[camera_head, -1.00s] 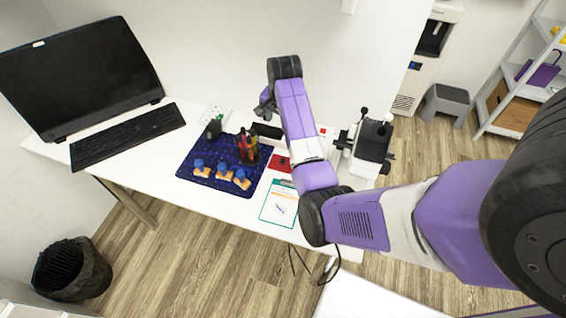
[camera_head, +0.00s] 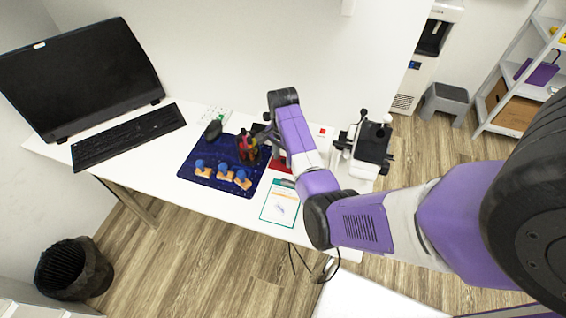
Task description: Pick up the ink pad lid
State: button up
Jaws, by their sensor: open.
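My gripper (camera_head: 262,137) is over the back middle of the white desk, beside the pen cup; it is small and dark here, and its fingers are hard to make out. It is open. A flat red piece (camera_head: 279,166) lies on the desk just below my gripper, partly hidden by my arm; it may be part of the ink pad. A dark flat piece (camera_head: 258,127) shows behind my gripper, mostly hidden; it may be the ink pad lid, but I cannot tell for sure. I see no clear contact with either.
A pen cup (camera_head: 247,150) and several wooden stamps with blue tops (camera_head: 222,172) stand on a blue mat (camera_head: 222,150). A clipboard (camera_head: 280,204) lies at the front edge. A microscope (camera_head: 370,145) stands right of my arm. A monitor and keyboard (camera_head: 128,137) fill the left.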

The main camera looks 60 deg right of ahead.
jog(key=shift+f, duration=0.2)
grip_shut()
jog(key=shift+r, duration=0.15)
notch_tip(320, 180, up, 10)
jog(key=r, duration=0.1)
notch_tip(320, 180, up, 9)
jog(key=p, duration=0.5)
send_over(283, 160)
jog(key=shift+w+f, duration=0.1)
jog(key=shift+f, duration=0.1)
